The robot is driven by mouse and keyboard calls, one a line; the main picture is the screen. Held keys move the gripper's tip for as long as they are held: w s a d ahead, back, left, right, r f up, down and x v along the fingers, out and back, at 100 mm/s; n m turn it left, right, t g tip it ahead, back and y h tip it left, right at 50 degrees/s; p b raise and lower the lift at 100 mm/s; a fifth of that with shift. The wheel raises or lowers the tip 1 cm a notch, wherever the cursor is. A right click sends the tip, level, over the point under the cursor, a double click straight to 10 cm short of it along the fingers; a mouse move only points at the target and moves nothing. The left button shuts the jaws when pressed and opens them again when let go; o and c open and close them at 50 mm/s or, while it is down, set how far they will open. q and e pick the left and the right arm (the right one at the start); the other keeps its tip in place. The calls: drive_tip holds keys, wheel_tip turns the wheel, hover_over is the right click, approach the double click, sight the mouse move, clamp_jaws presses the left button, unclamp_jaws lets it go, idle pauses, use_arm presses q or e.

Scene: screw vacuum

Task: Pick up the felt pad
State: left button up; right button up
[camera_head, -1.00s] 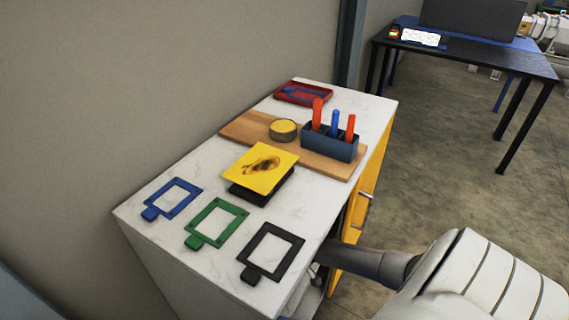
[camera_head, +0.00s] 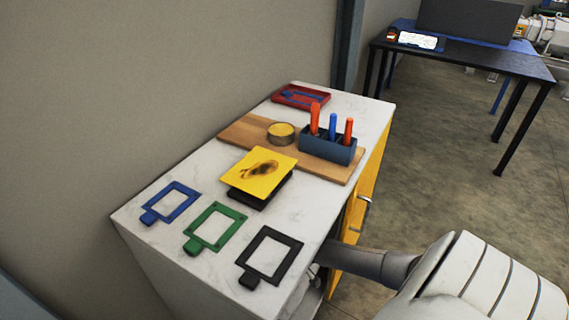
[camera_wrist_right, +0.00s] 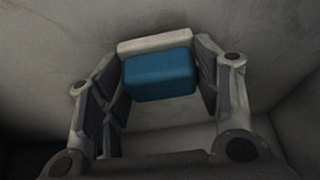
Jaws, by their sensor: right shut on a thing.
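The felt pad (camera_wrist_right: 160,78) is a small block with a blue body and a pale grey-white layer along its far edge. It shows only in the right wrist view, between the two fingers of my right gripper (camera_wrist_right: 158,62). The fingers are shut on its left and right sides. In the head view my right arm reaches in from the right to the open front of the cabinet, below the worktop. The gripper and the pad are hidden there. My left gripper is in neither view.
Pale cabinet surfaces surround the gripper closely in the wrist view. The white worktop (camera_head: 330,198) above holds blue, green and black frames (camera_head: 268,257), a yellow sheet (camera_head: 260,172), a wooden board (camera_head: 242,133) and a tool holder (camera_head: 328,147). A yellow door (camera_head: 370,185) stands beside the opening.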

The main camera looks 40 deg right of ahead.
wheel_tip(320, 180, up, 3)
drive_tip(key=shift+f, duration=0.15)
drive_tip(key=s+d, duration=0.2)
drive_tip(key=s, duration=0.6)
drive_tip(key=s+d, duration=0.3)
drive_tip(key=s, duration=0.6)
drive_tip(key=shift+s+f+p, duration=0.15)
drive_tip(key=shift+f+p, duration=0.05)
drive_tip(key=shift+p, duration=0.25)
drive_tip(key=o, duration=0.4)
drive_tip(key=shift+c, duration=1.4)
